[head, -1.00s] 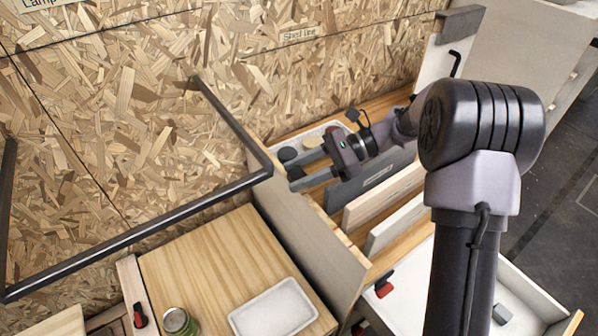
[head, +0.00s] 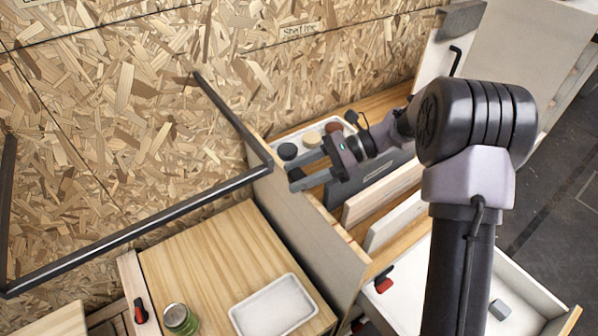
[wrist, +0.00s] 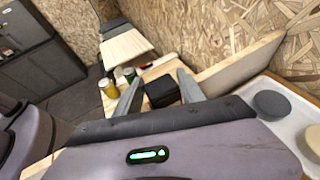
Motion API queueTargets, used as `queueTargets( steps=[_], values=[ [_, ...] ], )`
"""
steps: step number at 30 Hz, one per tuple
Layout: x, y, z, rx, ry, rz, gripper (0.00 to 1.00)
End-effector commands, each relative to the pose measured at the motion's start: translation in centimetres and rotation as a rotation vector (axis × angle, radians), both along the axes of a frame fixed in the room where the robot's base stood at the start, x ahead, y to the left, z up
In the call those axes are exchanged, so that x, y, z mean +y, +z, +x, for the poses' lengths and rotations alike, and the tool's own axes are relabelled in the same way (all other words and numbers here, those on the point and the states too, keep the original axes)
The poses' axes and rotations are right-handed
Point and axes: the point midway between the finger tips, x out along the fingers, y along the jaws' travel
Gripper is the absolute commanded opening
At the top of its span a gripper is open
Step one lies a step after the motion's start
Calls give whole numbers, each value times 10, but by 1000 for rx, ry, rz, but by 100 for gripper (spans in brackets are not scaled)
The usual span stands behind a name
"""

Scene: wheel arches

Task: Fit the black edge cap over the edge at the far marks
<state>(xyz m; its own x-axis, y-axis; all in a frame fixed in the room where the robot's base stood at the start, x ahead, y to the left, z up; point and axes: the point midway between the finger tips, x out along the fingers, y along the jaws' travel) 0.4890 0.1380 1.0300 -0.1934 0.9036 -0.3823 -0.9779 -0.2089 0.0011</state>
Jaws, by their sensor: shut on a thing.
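My gripper (head: 294,175) reaches left from the arm, with its fingers above the pale upright panel (head: 300,232) near that panel's top edge. In the wrist view, the black edge cap (wrist: 162,93) is a small dark block between the two fingers of my gripper (wrist: 160,80). My gripper is shut on it. In the head view the cap (head: 297,174) is a small dark patch between the fingertips, mostly hidden. It looks apart from the panel, but the gap is hard to judge. I cannot make out the marks on any edge.
A dark bent bar (head: 150,220) crosses in front of the chipboard wall.

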Motion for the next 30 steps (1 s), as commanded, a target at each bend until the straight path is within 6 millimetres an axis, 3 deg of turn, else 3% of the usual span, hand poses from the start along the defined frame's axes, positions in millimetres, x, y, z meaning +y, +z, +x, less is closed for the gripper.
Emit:
queueTargets(
  steps=[29,30],
  values=[
    [-1,-22,-2,6,5,-8,3],
    [-1,-22,-2,7,4,-9,48]
  ],
)
